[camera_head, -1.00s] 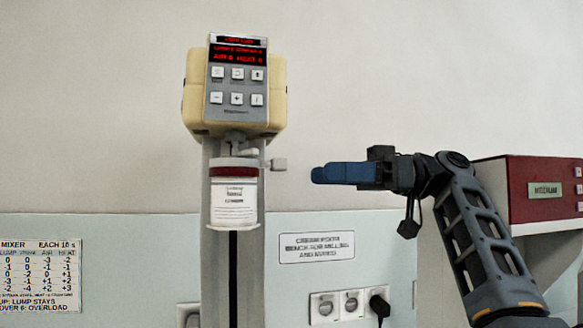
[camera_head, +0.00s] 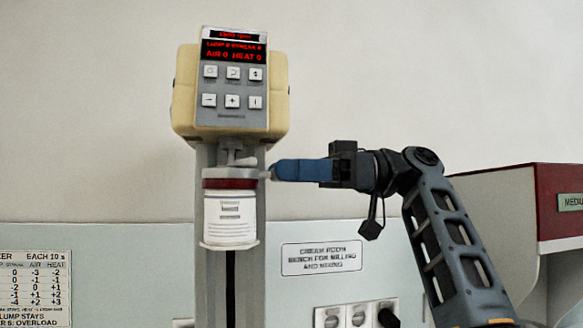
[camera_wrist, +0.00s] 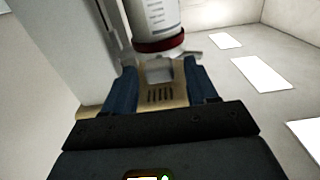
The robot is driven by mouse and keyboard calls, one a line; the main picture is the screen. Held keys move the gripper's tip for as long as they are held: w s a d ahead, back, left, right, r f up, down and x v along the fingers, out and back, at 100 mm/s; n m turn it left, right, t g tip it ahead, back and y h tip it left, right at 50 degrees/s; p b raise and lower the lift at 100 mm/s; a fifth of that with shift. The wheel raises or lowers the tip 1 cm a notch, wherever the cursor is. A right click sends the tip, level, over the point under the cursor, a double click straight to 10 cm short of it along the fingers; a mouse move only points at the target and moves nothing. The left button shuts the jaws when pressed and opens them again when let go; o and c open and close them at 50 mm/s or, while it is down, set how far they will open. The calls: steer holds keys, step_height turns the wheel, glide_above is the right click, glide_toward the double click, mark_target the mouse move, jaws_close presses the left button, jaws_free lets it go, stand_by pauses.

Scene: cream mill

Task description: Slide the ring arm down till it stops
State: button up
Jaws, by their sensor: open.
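The ring arm (camera_head: 229,246) is a pale carrier on the mixer's grey column. It holds a white jar (camera_head: 231,215) with a dark red band, close under the mixer head (camera_head: 182,104). A small pale tab (camera_head: 264,174) sticks out to the right at the level of the jar's top. My gripper (camera_head: 273,171) is open, its blue fingertips at this tab. In the wrist view the two fingers (camera_wrist: 166,78) stand apart, with a grey part between them. The jar also shows beyond them (camera_wrist: 153,18). I cannot tell whether the fingers touch the tab.
The column's dark slot (camera_head: 230,287) runs clear below the jar. Wall sockets (camera_head: 357,314) and a bench sign (camera_head: 321,258) are on the wall to the right. A red-fronted unit (camera_head: 546,203) stands at far right, behind my arm.

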jaws_close()
stand_by(0.6)
